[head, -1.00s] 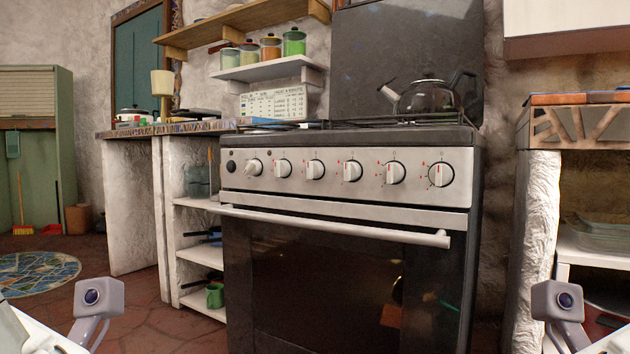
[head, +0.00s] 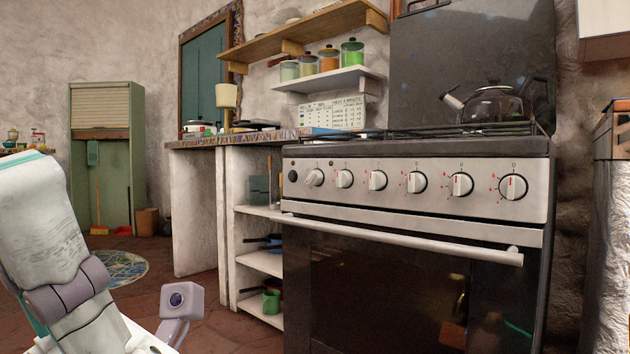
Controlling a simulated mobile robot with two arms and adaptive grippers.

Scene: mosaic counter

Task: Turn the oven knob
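The stove's silver control panel (head: 400,182) faces me in the right half of the head view. A row of several round knobs runs along it. No label shows which one is the oven knob. The oven door, with its long handle (head: 400,236), is shut below. My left arm shows at the lower left, apart from the stove, but its fingers are out of view. My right gripper is out of view.
A kettle (head: 495,104) stands on the stove top. A counter (head: 240,140) and open shelves (head: 262,262) with a green mug (head: 271,300) adjoin the stove's left side. Open tiled floor (head: 215,325) lies at lower left. A wall and another counter stand at the right.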

